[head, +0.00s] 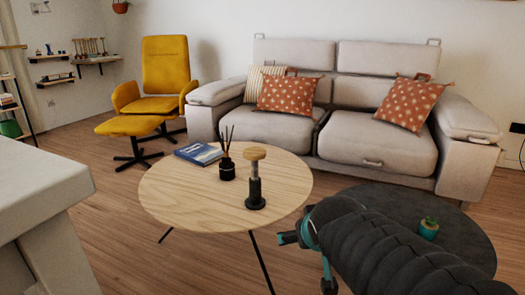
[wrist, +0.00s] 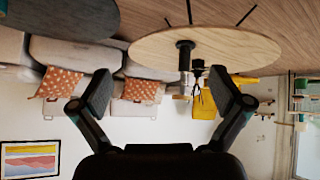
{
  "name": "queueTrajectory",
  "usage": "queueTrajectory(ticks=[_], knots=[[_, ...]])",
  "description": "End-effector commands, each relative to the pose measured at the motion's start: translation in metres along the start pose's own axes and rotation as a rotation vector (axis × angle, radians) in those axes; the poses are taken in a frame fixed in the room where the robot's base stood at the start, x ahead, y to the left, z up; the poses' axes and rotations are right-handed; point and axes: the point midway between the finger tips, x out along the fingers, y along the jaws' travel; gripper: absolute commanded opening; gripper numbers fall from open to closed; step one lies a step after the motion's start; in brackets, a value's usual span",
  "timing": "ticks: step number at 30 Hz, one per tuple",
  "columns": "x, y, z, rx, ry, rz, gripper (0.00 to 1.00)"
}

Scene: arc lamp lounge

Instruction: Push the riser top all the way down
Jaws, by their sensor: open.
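In the wrist view the scene is upside down, and the riser (wrist: 185,60) hangs from the table between my fingers in the picture. My gripper (wrist: 164,88) is open and empty, apart from the riser. In the head view my gripper (head: 307,262) is at the table's front right, lower in the picture than the riser.
A black reed diffuser (head: 227,170) stands close left of the riser, its sticks upright. A blue book (head: 199,153) lies farther back left. A dark round table (head: 375,198) with a small potted plant (head: 429,228) is at right. A sofa (head: 275,130) stands behind.

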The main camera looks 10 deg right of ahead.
Motion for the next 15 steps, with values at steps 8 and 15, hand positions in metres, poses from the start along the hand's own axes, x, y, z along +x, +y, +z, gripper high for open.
queueTrajectory(ticks=[8,15], knots=[[0.071,0.026,-0.118,-0.046,0.298,0.013,1.00],[0.128,0.022,-0.185,-0.099,0.535,-0.119,1.00]])
